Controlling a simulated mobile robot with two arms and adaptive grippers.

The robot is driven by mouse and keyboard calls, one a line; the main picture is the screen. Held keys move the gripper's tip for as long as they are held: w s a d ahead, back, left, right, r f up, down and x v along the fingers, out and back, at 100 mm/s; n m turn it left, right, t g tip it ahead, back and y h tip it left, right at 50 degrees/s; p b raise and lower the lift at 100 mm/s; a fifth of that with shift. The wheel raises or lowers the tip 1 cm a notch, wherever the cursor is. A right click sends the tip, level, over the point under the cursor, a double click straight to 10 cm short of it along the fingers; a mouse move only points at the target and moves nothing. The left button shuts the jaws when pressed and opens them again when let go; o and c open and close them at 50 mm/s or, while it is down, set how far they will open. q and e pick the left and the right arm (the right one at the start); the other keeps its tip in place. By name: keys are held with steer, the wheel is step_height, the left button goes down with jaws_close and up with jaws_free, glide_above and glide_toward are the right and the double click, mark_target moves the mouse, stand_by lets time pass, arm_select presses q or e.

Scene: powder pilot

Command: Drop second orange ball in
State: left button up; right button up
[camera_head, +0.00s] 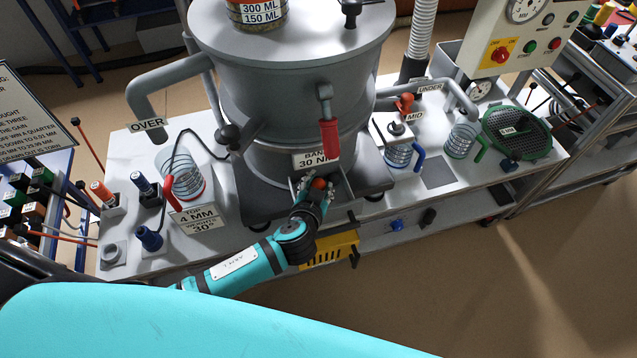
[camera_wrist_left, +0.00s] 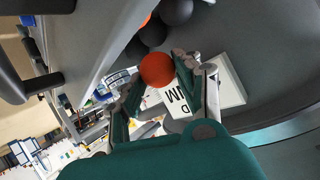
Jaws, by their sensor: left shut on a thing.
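My left gripper (camera_head: 313,190) is shut on an orange ball (camera_head: 319,184), in front of the grey round machine (camera_head: 290,100) and just below its white band label (camera_head: 312,160). In the left wrist view the orange ball (camera_wrist_left: 157,70) sits between the fingertips of the left gripper (camera_wrist_left: 158,82). Another bit of orange (camera_wrist_left: 147,18) shows behind it, partly hidden by dark round shapes (camera_wrist_left: 174,12); I cannot tell what it is. My right gripper is not in view.
A red-handled clamp (camera_head: 329,135) hangs on the machine's front, close above the gripper. A yellow part (camera_head: 330,250) sits under the bench edge. Clear containers stand left (camera_head: 187,182) and right (camera_head: 398,155) of the machine. A green sieve (camera_head: 515,131) lies at the right.

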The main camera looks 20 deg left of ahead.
arm_select(q)
steer(key=o, duration=1.1)
steer(key=shift+c, duration=0.2)
steer(key=v, duration=1.2)
